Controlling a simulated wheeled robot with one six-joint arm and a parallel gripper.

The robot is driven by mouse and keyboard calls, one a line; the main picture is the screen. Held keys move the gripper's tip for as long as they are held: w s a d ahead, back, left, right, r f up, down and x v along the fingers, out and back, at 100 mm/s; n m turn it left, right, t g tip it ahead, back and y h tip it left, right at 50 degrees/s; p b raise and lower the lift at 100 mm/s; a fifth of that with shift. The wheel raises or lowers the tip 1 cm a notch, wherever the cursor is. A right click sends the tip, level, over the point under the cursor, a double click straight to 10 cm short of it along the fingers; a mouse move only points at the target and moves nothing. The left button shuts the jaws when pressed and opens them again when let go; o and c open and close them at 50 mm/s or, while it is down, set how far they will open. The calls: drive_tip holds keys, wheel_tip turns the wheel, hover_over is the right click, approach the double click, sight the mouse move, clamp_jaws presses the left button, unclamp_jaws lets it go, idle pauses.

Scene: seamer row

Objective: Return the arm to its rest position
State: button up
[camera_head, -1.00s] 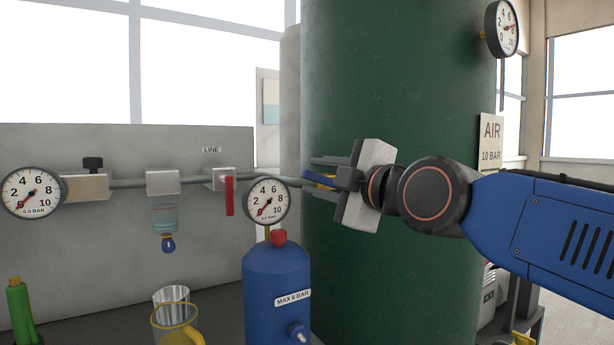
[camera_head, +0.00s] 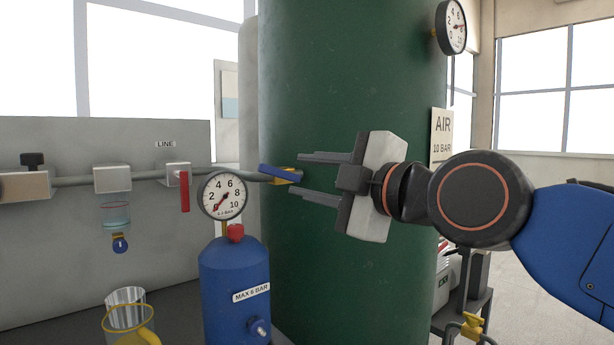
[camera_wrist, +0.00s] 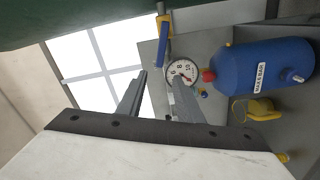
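My gripper (camera_head: 297,174) is in front of the green tank, with its two grey fingers spread apart and pointing left. In the wrist view the fingers (camera_wrist: 152,100) are also apart with nothing between them. A valve with a blue lever (camera_head: 279,172) and a brass body is on the pipe beside the tank, just left of the fingertips. In the wrist view the blue lever (camera_wrist: 163,28) shows beyond the fingers, near the top. The lever looks apart from the fingers.
The green tank (camera_head: 340,90) fills the middle. A blue vessel (camera_head: 233,285) with a gauge (camera_head: 223,195) stands below left. A red lever (camera_head: 184,190) hangs on the line. Open floor shows at right.

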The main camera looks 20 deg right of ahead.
wheel_tip(320, 180, down, 21)
drive_tip(key=w+d+m+g+h, duration=0.1)
drive_tip(key=d+m+g+h, duration=0.2)
drive_tip(key=m+g, duration=0.35)
drive_tip(key=s+d+f+m+g+h, duration=0.1)
drive_tip(key=s+d+f+m+g, duration=0.1)
drive_tip(key=f, duration=0.5)
drive_tip(key=s+d+f+m+g, duration=0.2)
drive_tip(key=s+f+m, duration=0.2)
drive_tip(key=f, duration=0.3)
drive_tip(key=s+d+f+m+g+h, duration=0.1)
drive_tip(key=s+d+f+m+g, duration=0.1)
drive_tip(key=f+m, duration=0.3)
wheel_tip(320, 180, down, 2)
drive_tip(key=shift+s+f+h, duration=0.15)
drive_tip(key=shift+s+h, duration=0.15)
drive_tip(key=shift+s, duration=0.25)
